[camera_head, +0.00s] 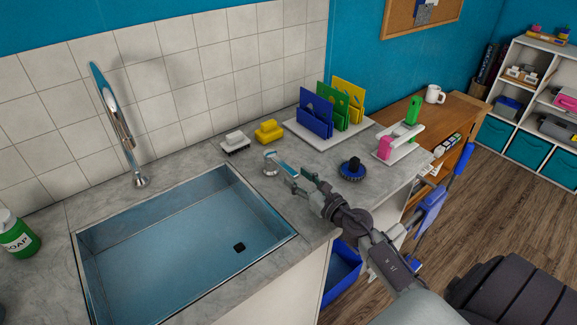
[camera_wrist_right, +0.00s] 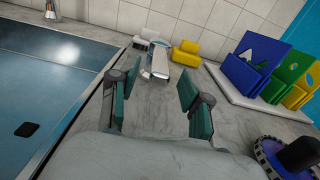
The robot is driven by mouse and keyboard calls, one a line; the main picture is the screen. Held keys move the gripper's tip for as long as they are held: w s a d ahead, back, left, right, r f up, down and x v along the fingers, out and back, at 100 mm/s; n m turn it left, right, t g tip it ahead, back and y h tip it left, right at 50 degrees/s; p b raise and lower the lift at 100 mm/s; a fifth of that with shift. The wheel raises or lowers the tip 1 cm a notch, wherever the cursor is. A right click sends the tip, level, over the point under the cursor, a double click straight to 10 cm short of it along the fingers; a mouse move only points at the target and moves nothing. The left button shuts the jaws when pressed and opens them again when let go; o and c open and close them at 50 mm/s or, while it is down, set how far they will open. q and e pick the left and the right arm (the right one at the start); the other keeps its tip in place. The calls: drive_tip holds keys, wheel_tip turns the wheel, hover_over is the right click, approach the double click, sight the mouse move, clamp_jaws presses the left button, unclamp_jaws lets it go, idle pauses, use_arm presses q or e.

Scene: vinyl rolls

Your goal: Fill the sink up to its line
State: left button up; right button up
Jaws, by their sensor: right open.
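The metal sink (camera_head: 160,310) is set in the grey counter; it also shows in the wrist view (camera_wrist_right: 92,118). Its inside looks blue, with a dark square drain (camera_head: 239,247); I cannot tell whether water is in it, and I make out no fill line. The chrome faucet (camera_head: 118,122) stands behind the sink, with no visible stream. A chrome lever handle (camera_head: 283,165) is on the counter right of the sink; it shows ahead in the wrist view (camera_wrist_right: 158,55). My right gripper (camera_head: 300,181) is open and empty, just short of the lever, apart from it. My left gripper is not visible.
A white brush (camera_head: 236,143) and yellow brush (camera_head: 269,131) lie behind the lever. A rack (camera_head: 318,138) holds coloured boards. A round blue scrubber (camera_head: 352,170) sits right of the gripper. A green soap bottle (camera_head: 17,235) stands at left. The counter beneath the gripper is clear.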

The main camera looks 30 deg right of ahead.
sight(289, 168)
drive_tip(key=shift+w+a, duration=0.2)
drive_tip(key=shift+w, duration=2.15)
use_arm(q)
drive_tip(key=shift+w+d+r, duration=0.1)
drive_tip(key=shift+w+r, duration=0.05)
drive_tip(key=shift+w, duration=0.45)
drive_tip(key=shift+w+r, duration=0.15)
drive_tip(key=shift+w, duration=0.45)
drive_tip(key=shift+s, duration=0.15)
use_arm(e)
drive_tip(key=shift+s, duration=0.1)
drive_tip(key=shift+c, duration=1.4)
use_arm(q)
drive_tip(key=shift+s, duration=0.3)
use_arm(e)
clamp_jaws()
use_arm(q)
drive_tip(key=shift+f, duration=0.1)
